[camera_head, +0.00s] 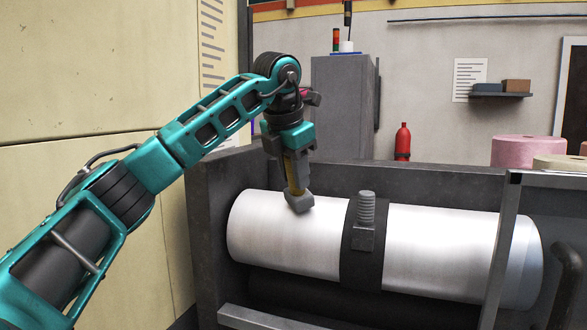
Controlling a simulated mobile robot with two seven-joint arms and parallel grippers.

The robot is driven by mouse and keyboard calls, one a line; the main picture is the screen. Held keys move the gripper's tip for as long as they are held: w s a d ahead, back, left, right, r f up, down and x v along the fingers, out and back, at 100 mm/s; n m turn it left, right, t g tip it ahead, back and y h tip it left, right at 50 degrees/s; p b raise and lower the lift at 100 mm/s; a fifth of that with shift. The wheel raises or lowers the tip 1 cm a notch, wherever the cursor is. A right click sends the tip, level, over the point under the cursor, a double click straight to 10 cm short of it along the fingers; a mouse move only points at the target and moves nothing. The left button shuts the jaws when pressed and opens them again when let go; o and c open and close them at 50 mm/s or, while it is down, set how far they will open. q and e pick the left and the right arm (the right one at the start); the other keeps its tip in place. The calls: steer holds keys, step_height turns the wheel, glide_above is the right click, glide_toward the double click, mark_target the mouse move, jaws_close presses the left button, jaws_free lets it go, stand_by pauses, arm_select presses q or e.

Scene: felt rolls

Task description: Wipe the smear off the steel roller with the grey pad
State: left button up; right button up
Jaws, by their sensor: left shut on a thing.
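The steel roller (435,240) lies across the dark machine frame, with a dark band (362,265) around its middle. My left gripper (296,180) points down at the roller's left part, shut on the grey pad (299,202). The pad is at the roller's upper surface, left of the band; whether it touches cannot be told. No smear shows clearly on the visible steel, and the patch behind the pad is hidden. My right gripper is not in view.
A bolt-like fitting (366,220) stands up in front of the band. A metal rail (265,318) runs along the front, and an upright post (500,250) crosses the roller's right part. Pink (514,151) and beige (560,163) rolls stand behind at the right.

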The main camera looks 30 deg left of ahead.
arm_select(q)
steer(key=shift+w+f, duration=0.2)
steer(key=shift+f, duration=0.25)
stand_by(0.6)
steer(key=shift+s+d+f+b, duration=0.1)
steer(key=shift+s+d+b, duration=0.25)
steer(key=shift+d, duration=0.15)
steer(key=shift+s+d+f+b, duration=0.1)
steer(key=shift+s+d+b, duration=0.2)
steer(key=shift+d, duration=0.2)
steer(key=shift+w+a+r+p, duration=0.25)
steer(key=shift+w+a+p, duration=0.15)
steer(key=shift+a+p, duration=0.2)
steer(key=shift+w+a, duration=0.25)
steer(key=shift+a, duration=0.2)
steer(key=shift+d+f, duration=0.1)
